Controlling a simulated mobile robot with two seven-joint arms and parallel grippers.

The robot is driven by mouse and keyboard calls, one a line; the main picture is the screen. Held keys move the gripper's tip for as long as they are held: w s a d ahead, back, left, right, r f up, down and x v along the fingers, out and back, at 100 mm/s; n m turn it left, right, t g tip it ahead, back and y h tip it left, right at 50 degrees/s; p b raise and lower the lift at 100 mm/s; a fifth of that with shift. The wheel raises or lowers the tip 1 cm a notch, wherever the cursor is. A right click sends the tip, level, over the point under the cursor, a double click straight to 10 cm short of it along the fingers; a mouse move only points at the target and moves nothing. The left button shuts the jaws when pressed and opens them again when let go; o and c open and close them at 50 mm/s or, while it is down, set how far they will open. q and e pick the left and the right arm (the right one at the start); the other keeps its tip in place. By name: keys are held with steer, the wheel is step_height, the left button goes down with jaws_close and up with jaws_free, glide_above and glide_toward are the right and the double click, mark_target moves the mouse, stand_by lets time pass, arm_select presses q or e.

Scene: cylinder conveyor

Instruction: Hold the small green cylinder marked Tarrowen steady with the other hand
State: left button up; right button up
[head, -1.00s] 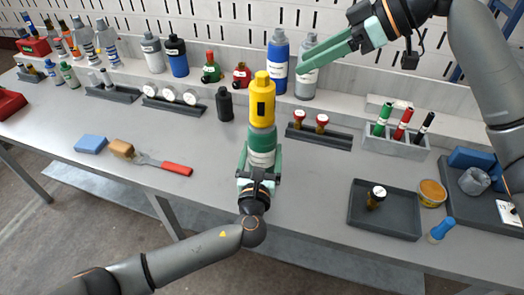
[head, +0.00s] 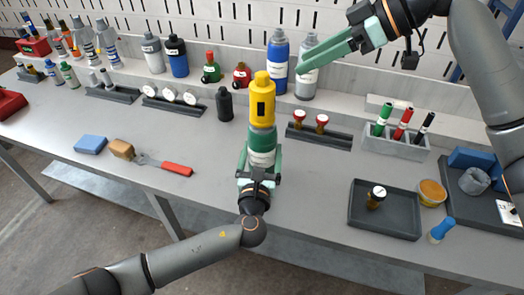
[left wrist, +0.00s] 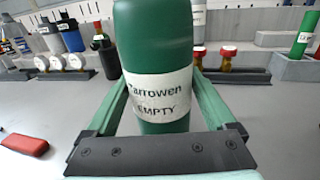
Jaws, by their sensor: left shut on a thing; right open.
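The green cylinder marked Tarrowen (head: 263,141) stands upright near the middle of the bench, with a yellow top piece (head: 262,98) above it. In the left wrist view the cylinder (left wrist: 155,45) fills the middle, and its white label reads "Tarrowen EMPTY". My left gripper (head: 261,160) is shut on the green cylinder, its green fingers on both sides of it. My right gripper (head: 302,68) is open and empty, raised at the upper right in front of the blue and grey bottles on the back ledge.
A dark tray (head: 362,226) with a small brown bottle (head: 376,197) lies at the right.

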arm_select(q)
steer(key=shift+c, duration=0.8)
steer(key=o, duration=1.2)
steer(key=shift+c, duration=0.2)
steer(key=s, duration=0.4)
steer(key=s+a, duration=0.1)
steer(key=s, duration=0.7)
steer(key=shift+a, duration=0.15)
